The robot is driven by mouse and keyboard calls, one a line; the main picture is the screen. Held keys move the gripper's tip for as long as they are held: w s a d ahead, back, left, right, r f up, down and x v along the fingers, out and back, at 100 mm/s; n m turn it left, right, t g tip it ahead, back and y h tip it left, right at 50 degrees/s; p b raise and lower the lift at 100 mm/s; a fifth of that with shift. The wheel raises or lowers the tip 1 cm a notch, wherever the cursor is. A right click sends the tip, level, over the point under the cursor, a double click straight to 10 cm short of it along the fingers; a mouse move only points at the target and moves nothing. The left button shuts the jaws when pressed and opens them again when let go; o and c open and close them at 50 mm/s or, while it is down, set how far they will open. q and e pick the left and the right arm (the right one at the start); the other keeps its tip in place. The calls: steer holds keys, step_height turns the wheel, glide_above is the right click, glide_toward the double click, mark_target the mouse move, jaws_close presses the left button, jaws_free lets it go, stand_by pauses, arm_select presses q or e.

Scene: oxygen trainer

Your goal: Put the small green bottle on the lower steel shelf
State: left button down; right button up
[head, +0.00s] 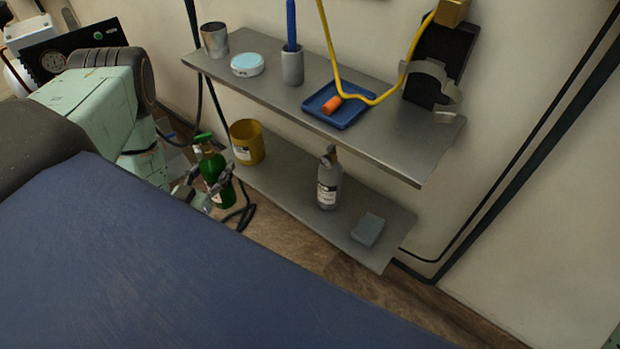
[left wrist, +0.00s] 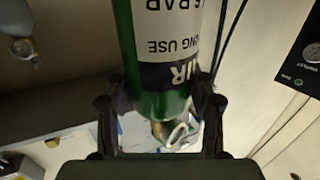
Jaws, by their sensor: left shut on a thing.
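The small green bottle (head: 211,167) is upright in the head view, just left of the lower steel shelf (head: 283,184). My left gripper (head: 210,186) is shut on it, with fingers on both sides of its body. In the left wrist view the green bottle (left wrist: 160,100) stands between the two dark fingers of the left gripper (left wrist: 160,108), its label upside down in the picture. The bottle's base is partly hidden in the head view, and I cannot tell its exact height against the shelf. My right gripper is not in view.
The lower shelf carries a yellow cup (head: 247,142) at its left end, a grey bottle (head: 328,180) and a grey block (head: 367,230). Bare room lies between cup and grey bottle. A blue surface (head: 150,260) fills the foreground.

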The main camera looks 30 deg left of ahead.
arm_select(q)
steer(key=shift+a, duration=0.3)
steer(key=w+d+b, duration=0.3)
steer(key=w+d, duration=0.1)
steer(key=w, duration=0.5)
steer(key=w+d+b, duration=0.3)
steer(key=w+d, duration=0.1)
steer(key=w, duration=0.5)
step_height(320, 180, down, 7)
steer(key=b, duration=0.4)
steer(key=shift+r, duration=0.2)
steer(key=shift+w+a, duration=0.1)
steer(key=shift+f+b, duration=0.2)
steer(key=shift+b, duration=0.15)
steer(key=shift+c, duration=2.3)
jaws_free()
